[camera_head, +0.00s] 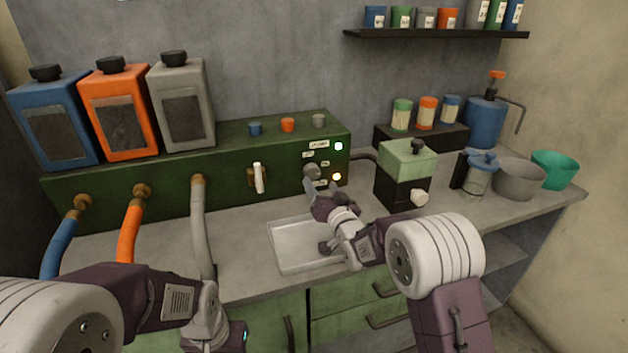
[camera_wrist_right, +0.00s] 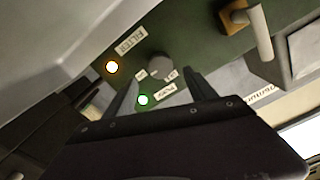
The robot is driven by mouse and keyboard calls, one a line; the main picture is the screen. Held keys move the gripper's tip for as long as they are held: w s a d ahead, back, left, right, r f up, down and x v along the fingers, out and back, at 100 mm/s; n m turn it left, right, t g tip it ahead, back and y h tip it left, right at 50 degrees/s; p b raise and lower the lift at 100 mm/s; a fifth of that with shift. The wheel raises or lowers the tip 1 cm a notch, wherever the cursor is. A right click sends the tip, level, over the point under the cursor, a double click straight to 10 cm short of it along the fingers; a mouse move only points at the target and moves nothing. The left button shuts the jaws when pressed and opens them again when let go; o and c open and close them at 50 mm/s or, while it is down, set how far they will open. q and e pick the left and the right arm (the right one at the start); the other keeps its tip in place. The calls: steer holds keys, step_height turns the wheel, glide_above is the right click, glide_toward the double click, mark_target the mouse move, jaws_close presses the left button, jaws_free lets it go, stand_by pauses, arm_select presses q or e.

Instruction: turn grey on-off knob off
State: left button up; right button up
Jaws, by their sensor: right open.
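The grey knob (camera_wrist_right: 160,67) sits on the green panel between two small white labels, whose text is too small to read surely. In the head view the knob (camera_head: 311,171) shows on the panel's right part, partly hidden by my gripper. My right gripper (camera_wrist_right: 161,80) is open, its two fingers pointing at the panel on either side of the knob in the picture. I cannot tell whether they touch it. In the head view the right gripper (camera_head: 318,188) is in front of the panel. My left arm is at the lower left, with its fingers not visible.
A green light (camera_head: 338,146) and an orange light (camera_head: 337,176) glow beside the knob. A white-handled lever (camera_head: 259,178) is left of it. A metal tray (camera_head: 288,262) lies below my right arm. A green-black machine (camera_head: 405,165) stands to the right.

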mark_target(313, 175)
steer(key=w+p, duration=0.1)
steer(key=w+a+r+p, duration=0.1)
steer(key=p, duration=0.1)
steer(key=shift+w+p, duration=0.15)
steer(key=shift+p, duration=0.15)
steer(key=w, duration=0.2)
steer(key=w+a+f, duration=0.1)
steer(key=w, duration=0.1)
steer(key=shift+a, duration=0.1)
steer(key=shift+w+a, duration=0.15)
steer(key=shift+w, duration=0.3)
steer(key=c, duration=1.4)
